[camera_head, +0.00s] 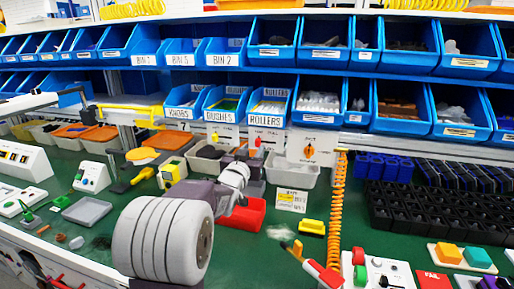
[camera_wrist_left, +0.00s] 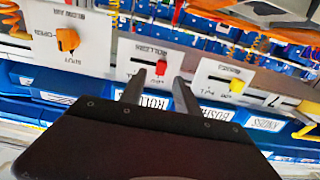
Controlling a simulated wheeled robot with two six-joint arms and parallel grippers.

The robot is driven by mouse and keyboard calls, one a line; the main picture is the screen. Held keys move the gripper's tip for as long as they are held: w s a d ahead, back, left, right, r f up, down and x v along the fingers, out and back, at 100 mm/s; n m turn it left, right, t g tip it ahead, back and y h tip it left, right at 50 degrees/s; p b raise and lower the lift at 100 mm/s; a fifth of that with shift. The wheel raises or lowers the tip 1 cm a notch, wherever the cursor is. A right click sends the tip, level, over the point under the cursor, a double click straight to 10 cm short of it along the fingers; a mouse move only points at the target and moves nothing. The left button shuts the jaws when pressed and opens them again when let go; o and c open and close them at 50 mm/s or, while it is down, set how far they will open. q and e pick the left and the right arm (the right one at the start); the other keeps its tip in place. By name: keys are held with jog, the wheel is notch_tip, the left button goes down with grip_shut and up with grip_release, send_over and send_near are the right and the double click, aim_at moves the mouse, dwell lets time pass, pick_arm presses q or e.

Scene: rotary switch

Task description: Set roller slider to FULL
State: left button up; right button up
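The roller slider is a red knob (camera_wrist_left: 161,68) on a white panel (camera_wrist_left: 131,68) marked ROLLERS in the left wrist view. In the head view its red knob (camera_head: 257,141) shows below the ROLLERS bin (camera_head: 266,121). The small scale print is too blurred to tell its setting. My left gripper (camera_wrist_left: 158,84) is open and empty, pointing at this panel. The red knob appears between and just beyond its fingertips; I see no contact. In the head view the left gripper (camera_head: 248,162) is in front of the slider panels, partly hidden by its own wrist. My right gripper is out of view.
A yellow slider (camera_wrist_left: 237,86) is on the neighbouring panel, and an orange rotary switch (camera_wrist_left: 68,39) is on the other side. An orange coiled hose (camera_head: 336,205) hangs to the right.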

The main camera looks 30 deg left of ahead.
aim_at(257, 143)
pick_arm(q)
jog(key=x, duration=0.3)
jog(key=shift+w+a+f, duration=0.1)
jog(key=shift+w+a, duration=0.05)
jog(key=shift+a, duration=0.05)
jog(key=shift+w, duration=0.5)
grip_shut()
dwell(0.8)
